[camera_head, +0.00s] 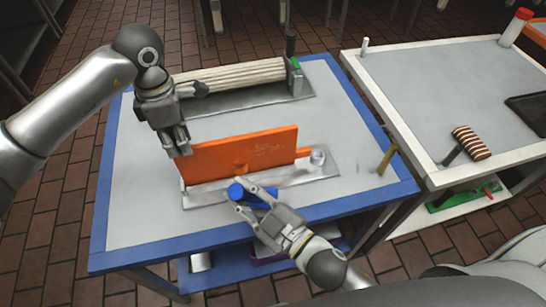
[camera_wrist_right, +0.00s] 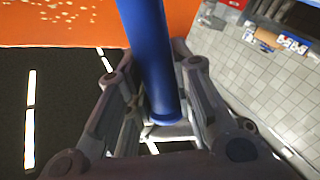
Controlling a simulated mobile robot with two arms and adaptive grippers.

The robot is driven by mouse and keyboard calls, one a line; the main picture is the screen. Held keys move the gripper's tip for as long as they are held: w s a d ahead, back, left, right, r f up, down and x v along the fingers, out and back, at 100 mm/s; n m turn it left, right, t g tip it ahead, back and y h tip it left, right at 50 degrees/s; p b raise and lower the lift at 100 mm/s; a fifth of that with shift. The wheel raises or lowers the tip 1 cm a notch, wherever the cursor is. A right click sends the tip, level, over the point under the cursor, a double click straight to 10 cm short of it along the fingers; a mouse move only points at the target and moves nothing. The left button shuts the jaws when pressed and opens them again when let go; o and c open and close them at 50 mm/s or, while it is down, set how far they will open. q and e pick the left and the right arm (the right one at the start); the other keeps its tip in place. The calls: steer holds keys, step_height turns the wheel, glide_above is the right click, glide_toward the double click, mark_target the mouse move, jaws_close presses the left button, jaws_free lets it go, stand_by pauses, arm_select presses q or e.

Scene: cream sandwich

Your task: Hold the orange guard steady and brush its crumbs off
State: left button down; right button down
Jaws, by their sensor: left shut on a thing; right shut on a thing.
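The orange guard (camera_head: 240,151) stands upright as a long panel on a grey metal base plate (camera_head: 325,168) on the blue-edged table. My left gripper (camera_head: 182,150) is at the guard's left end and shut on it; the fingertips partly hide that edge. My right gripper (camera_head: 240,200) is in front of the guard, shut on a blue handle (camera_head: 236,191). In the right wrist view the blue handle (camera_wrist_right: 148,50) runs between the fingers; its brush end is not visible. Pale crumbs (camera_wrist_right: 65,15) speckle the orange guard (camera_wrist_right: 40,35) there.
A cream ribbed roller (camera_head: 230,76) lies on a metal plate behind the guard. A white side table (camera_head: 440,95) holds a striped brush (camera_head: 471,142). The blue-edged table's left part is clear.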

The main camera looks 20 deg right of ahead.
steer(key=shift+s+a+n+g+y, duration=0.25)
steer(key=shift+a+n+g+y, duration=0.25)
steer(key=shift+n, duration=0.7)
steer(key=s+f+n+g+y, duration=0.2)
steer(key=s+n+g+y, duration=0.2)
steer(key=n+g, duration=0.5)
steer(key=s+f+n+g+y, duration=0.25)
steer(key=n+g, duration=0.25)
steer(key=n, duration=0.7)
steer(key=shift+w+r+y, duration=0.15)
steer(key=shift+w+y, duration=0.1)
steer(key=shift+w, duration=0.7)
steer(key=shift+w+r+y, duration=0.15)
steer(key=shift+w+y, duration=0.05)
steer(key=shift+w, duration=0.75)
steer(key=shift+w+d, duration=0.1)
steer(key=shift+w, duration=0.9)
